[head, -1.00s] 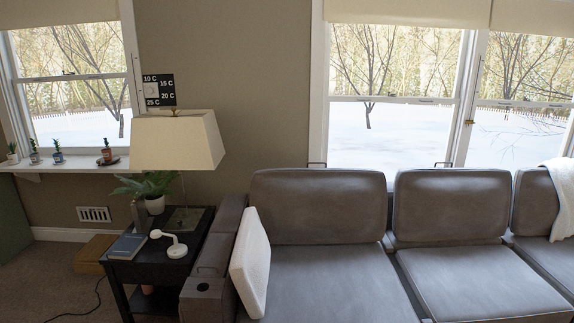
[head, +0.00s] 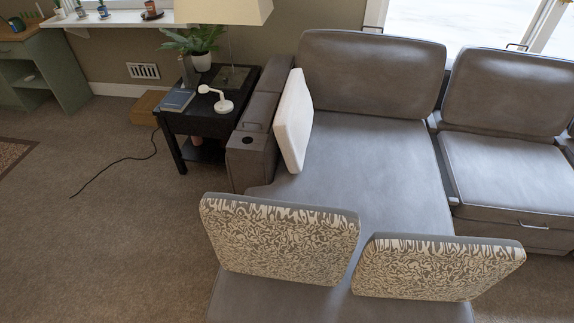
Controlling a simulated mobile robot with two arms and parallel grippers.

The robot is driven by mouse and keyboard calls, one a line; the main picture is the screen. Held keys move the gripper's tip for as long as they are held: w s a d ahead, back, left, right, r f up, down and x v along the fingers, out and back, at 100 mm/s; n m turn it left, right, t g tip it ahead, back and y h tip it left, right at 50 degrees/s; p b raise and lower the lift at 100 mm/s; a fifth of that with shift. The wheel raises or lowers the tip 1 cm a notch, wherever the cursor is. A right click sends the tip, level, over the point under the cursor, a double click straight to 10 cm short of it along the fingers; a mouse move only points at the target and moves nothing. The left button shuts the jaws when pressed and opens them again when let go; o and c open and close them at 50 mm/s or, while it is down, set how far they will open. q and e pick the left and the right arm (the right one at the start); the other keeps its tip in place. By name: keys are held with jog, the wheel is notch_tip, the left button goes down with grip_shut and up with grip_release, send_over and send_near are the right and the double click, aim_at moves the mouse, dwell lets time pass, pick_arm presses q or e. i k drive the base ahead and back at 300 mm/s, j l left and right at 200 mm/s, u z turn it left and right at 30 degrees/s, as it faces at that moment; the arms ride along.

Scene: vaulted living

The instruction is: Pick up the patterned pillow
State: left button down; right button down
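Two patterned pillows with cream and grey-brown swirls show in the head view. One patterned pillow (head: 282,243) stands on the near part of the grey sofa, left of centre at the bottom. The other patterned pillow (head: 437,268) stands to its right, a little apart and lower in the picture. Both lean, with their patterned faces toward me. A plain white pillow (head: 294,121) leans against the sofa's left armrest. Neither of my grippers shows.
The grey sofa (head: 371,158) fills the centre and right. A black side table (head: 200,121) with a lamp, plant, blue book and white object stands left of the armrest. A cardboard box (head: 147,106) and a black cable lie on the carpet. Carpet at lower left is clear.

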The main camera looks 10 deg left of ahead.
aim_at(415, 267)
jog(key=z, duration=1.15)
jog(key=k+j+z, duration=0.15)
jog(key=z, duration=0.25)
jog(key=k+z, duration=0.3)
jog(key=z, duration=0.15)
